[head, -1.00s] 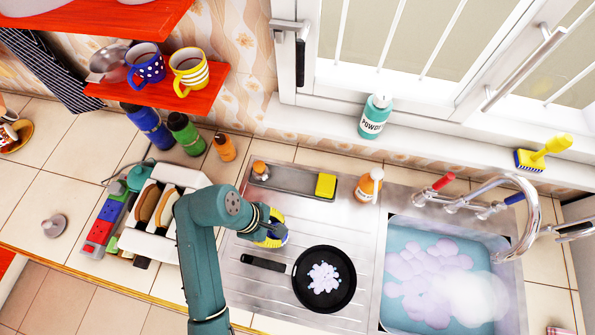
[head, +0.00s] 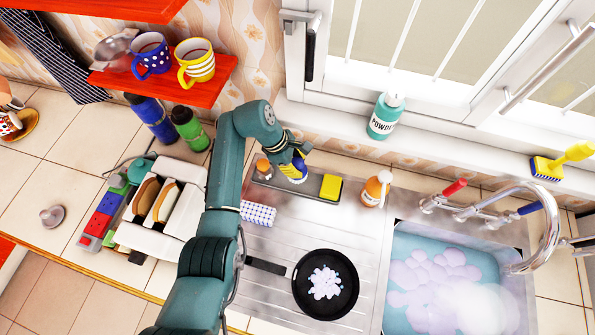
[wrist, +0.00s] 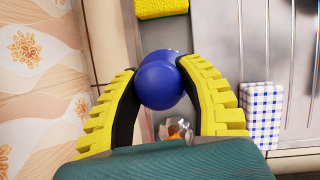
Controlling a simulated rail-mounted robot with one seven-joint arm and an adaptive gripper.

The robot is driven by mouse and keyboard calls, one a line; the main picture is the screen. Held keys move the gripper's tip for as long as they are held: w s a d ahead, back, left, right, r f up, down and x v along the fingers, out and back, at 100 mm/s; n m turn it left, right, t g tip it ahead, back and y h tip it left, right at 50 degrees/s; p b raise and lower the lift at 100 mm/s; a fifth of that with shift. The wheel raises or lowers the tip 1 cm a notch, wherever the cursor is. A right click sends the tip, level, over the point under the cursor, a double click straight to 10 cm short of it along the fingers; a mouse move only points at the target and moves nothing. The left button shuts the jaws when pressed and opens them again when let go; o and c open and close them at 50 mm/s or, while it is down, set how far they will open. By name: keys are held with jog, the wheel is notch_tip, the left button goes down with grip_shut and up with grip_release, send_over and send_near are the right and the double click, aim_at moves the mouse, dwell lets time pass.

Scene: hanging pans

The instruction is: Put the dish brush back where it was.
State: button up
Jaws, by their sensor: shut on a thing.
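My gripper (head: 296,166) is over the left part of the grey tray (head: 316,197) at the back of the steel drainboard. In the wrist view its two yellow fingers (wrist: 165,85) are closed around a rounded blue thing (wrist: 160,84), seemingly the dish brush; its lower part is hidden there. In the head view this held thing is mostly covered by the fingers. I cannot tell whether it touches the tray. A yellow sponge (head: 330,188) lies at the tray's right end and also shows in the wrist view (wrist: 160,8).
A frying pan (head: 325,284) with foam lies on the drainboard. A checked cloth (head: 258,213) lies by my arm. An orange bottle (head: 375,189) stands right of the tray. The sink (head: 440,280) holds foamy water.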

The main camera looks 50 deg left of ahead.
notch_tip(320, 180, down, 4)
jog(key=shift+s+f+b, duration=0.1)
jog(key=shift+f+b, duration=0.15)
jog(key=shift+b, duration=0.15)
jog(key=shift+f, duration=0.35)
jog(key=shift+f, duration=0.15)
jog(key=o, duration=1)
jog(key=shift+o, duration=0.2)
